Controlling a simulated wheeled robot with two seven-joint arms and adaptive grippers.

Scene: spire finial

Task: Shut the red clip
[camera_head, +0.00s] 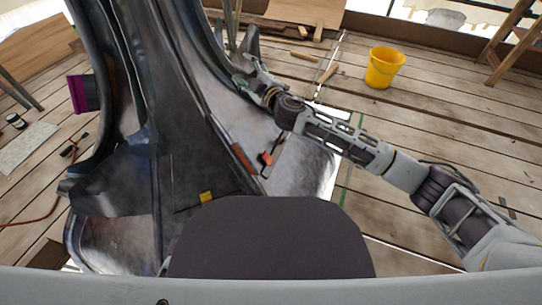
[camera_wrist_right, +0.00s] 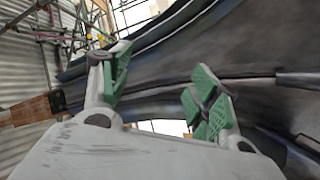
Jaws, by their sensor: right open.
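A small red piece (camera_head: 266,158) with a dark part lies at the edge of the shiny metal sheet, right of the dark spire. It may be the red clip, but it is too small to tell whether it is open or shut. My right gripper (camera_head: 243,80) is beside the spire's right flank, well above the red piece in the head view, and apart from it. In the right wrist view its green-padded fingers (camera_wrist_right: 163,86) are spread and empty, with the dark spire surface behind them. No red clip shows there. My left gripper is out of view.
The tall dark spire (camera_head: 180,100) fills the left middle. An orange-brown strip (camera_head: 242,158) and a yellow piece (camera_head: 207,197) are on its lower part. A yellow bucket (camera_head: 384,68) stands on the plank floor (camera_head: 450,125), which is mostly clear at right.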

